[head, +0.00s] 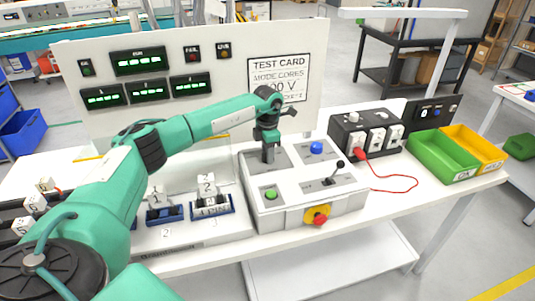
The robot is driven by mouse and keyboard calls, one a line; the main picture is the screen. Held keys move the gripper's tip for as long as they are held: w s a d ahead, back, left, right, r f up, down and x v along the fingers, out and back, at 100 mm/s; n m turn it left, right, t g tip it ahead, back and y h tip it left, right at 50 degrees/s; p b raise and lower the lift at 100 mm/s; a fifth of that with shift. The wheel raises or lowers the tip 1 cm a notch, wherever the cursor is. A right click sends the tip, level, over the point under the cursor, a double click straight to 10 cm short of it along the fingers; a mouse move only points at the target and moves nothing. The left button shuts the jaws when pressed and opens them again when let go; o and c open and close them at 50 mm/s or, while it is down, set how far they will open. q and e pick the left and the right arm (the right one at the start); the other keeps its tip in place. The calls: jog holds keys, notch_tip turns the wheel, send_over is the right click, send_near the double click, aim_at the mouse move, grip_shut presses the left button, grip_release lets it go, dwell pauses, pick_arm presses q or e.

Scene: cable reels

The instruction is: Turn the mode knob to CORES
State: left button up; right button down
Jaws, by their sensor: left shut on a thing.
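The white control box (300,215) stands on the bench in the middle of the head view. My left gripper (268,157) points straight down onto the grey plate at the box's back left and is shut on the mode knob there. The fingers hide the knob, so its pointer and markings cannot be read. The test card (279,78) on the upright panel reads MODE CORES, with a voltage line partly covered by my arm. My right gripper is out of view.
The box also carries a blue button (316,147), a black lever (335,172), a green button (271,194) and a red stop button (317,215). A socket box (345,128) with a red lead, a green bin (440,158) and a yellow bin (483,150) stand right.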

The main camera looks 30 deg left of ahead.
pick_arm(q)
jog(key=n, duration=0.5)
jog(key=shift+n, duration=0.3)
jog(key=n, duration=0.5)
jog(key=shift+r+n+b, duration=0.1)
jog(key=shift+n+b, duration=0.2)
jog(key=shift+w, duration=0.1)
jog(key=o, duration=1)
notch_tip(320, 180, up, 14)
jog(key=b, duration=0.3)
jog(key=shift+f, duration=0.2)
